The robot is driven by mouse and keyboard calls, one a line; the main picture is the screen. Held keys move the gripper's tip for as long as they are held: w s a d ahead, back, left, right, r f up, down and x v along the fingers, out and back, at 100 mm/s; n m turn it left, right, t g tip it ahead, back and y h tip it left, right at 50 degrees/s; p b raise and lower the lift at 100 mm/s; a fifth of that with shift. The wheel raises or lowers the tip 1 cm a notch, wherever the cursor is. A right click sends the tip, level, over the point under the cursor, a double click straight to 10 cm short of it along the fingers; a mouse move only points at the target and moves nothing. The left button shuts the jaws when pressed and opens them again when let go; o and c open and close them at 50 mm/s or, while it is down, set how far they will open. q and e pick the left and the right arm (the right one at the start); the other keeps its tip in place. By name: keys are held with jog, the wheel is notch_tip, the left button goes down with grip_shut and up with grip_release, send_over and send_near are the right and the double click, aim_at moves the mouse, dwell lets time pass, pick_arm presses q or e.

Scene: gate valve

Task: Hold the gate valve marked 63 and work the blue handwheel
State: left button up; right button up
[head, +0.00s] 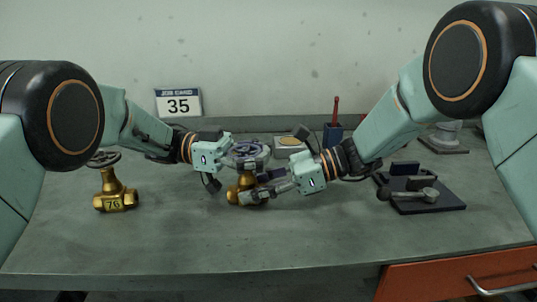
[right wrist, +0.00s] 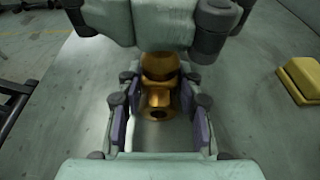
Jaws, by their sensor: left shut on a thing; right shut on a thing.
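A brass gate valve (head: 240,188) stands upright on the bench in the middle of the head view, with a grey-blue handwheel (head: 246,149) on top. My grippers partly cover it, and I cannot read a number on it. My left gripper (head: 238,158) is shut on the handwheel from the left. My right gripper (head: 262,189) is shut on the valve body, lower down and from the right. In the right wrist view the brass body (right wrist: 159,90) lies between the right gripper's fingers, and pale gripper parts cover its top.
Another brass valve (head: 114,192), marked 76, stands at the left with a dark handwheel. A sign (head: 178,102) reading 35 is at the back. A dark plate (head: 430,207) with a grey fitting lies at the right. A blue holder (head: 332,138) stands behind. The front bench is clear.

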pick_arm(q)
jog(key=shift+s+a+m+g+y, duration=0.15)
jog(key=shift+m+g+y, duration=0.25)
jog(key=shift+g, duration=0.3)
jog(key=shift+s+m+g+y, duration=0.1)
jog(key=shift+m+g+y, duration=0.2)
jog(key=shift+m+g, duration=0.3)
pick_arm(e)
jog(key=shift+s, duration=0.1)
pick_arm(q)
jog(key=shift+s+f+g, duration=0.1)
jog(key=shift+g, duration=0.2)
jog(key=o, duration=1.3)
notch_tip(320, 180, up, 10)
jog(key=shift+r, duration=0.1)
